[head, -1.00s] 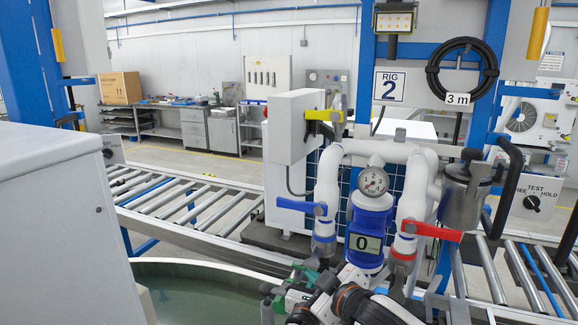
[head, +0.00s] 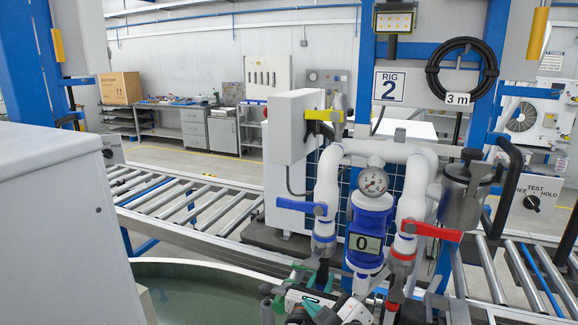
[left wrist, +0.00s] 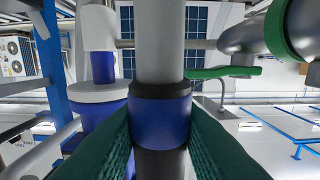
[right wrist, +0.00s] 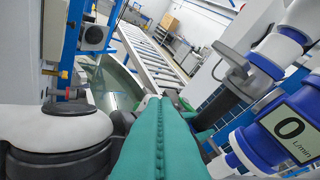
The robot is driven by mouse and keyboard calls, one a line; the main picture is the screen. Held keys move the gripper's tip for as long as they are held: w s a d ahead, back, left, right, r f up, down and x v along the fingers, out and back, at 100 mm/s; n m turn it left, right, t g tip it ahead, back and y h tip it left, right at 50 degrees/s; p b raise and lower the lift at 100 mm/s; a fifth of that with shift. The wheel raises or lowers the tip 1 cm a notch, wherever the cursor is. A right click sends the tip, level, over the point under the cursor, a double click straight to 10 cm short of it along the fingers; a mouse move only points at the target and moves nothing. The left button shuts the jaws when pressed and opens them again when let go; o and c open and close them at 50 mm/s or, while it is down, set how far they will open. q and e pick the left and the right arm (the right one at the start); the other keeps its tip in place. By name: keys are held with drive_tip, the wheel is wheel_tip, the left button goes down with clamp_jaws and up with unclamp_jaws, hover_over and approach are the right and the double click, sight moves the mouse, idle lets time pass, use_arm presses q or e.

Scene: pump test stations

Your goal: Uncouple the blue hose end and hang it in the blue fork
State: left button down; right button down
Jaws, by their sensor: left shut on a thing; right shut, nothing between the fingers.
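The blue-banded hose end (left wrist: 160,115) stands upright between the green fingers of my left gripper (left wrist: 160,145) in the left wrist view. Its dark collar meets a grey pipe (left wrist: 160,45) directly above; I cannot tell whether it is locked there. In the head view my left gripper (head: 320,276) is below the blue-handled valve (head: 304,207), and the hose end is mostly hidden. My right gripper (right wrist: 158,110) has its green fingers pressed together, empty, low in front of the rig. I cannot make out the blue fork.
The flow meter (head: 368,235) reads 0, right of the blue-handled valve. The red-handled valve (head: 432,230) is farther right. A water tank (head: 190,295) lies low at left, with a roller conveyor (head: 190,200) behind. A white cabinet (head: 65,220) blocks the left foreground.

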use_arm(q)
drive_tip(key=shift+w+r, duration=0.1)
drive_tip(key=shift+r, duration=0.3)
use_arm(e)
drive_tip(key=shift+s, duration=0.85)
use_arm(q)
drive_tip(key=shift+f, duration=0.15)
use_arm(e)
drive_tip(key=shift+f, duration=0.15)
